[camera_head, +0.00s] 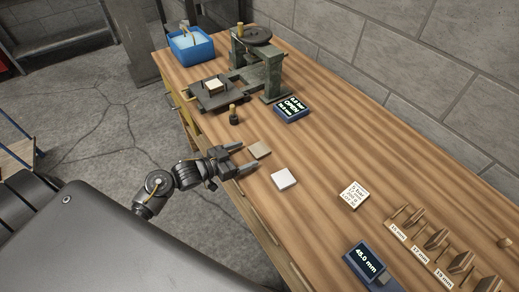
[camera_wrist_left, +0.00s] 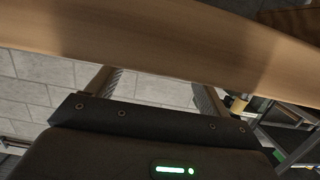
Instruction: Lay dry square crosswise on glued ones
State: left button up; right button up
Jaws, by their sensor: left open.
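My left gripper (camera_head: 249,156) is open, low over the near edge of the bench. A tan veneer square (camera_head: 260,150) lies just at its fingertips; I cannot tell whether they touch. A pale, whitish square (camera_head: 283,179) lies apart from it, nearer the front. Another light square (camera_head: 214,86) sits on the dark plate of the press (camera_head: 262,70). In the left wrist view the two fingers (camera_wrist_left: 152,90) stand apart, with a brown wooden surface (camera_wrist_left: 180,40) across the top; I cannot tell whether it is bench or veneer. My right gripper is not in view.
On the bench (camera_head: 330,130) stand a blue tub (camera_head: 190,50), a display reading OPEN (camera_head: 292,108), a small dark knobbed item (camera_head: 233,116), a printed card (camera_head: 353,195), a thickness rack (camera_head: 435,240) and a 45.0 mm display (camera_head: 366,262).

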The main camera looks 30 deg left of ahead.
aim_at(258, 150)
pick_arm(q)
jog(key=shift+w+d+r, duration=0.15)
jog(key=shift+w, duration=0.1)
jog(key=p+x, duration=0.1)
jog(key=x, duration=0.2)
jog(key=shift+w+d+p, duration=0.2)
jog(key=shift+w+p, duration=0.1)
jog(key=shift+w, duration=0.05)
jog(key=shift+w+d+f, duration=0.25)
jog(key=shift+w+f, duration=0.1)
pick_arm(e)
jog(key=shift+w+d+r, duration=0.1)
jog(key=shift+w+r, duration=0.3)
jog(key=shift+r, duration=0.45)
pick_arm(q)
jog(key=shift+c, duration=0.9)
jog(key=c, duration=0.9)
jog(key=shift+c, duration=0.2)
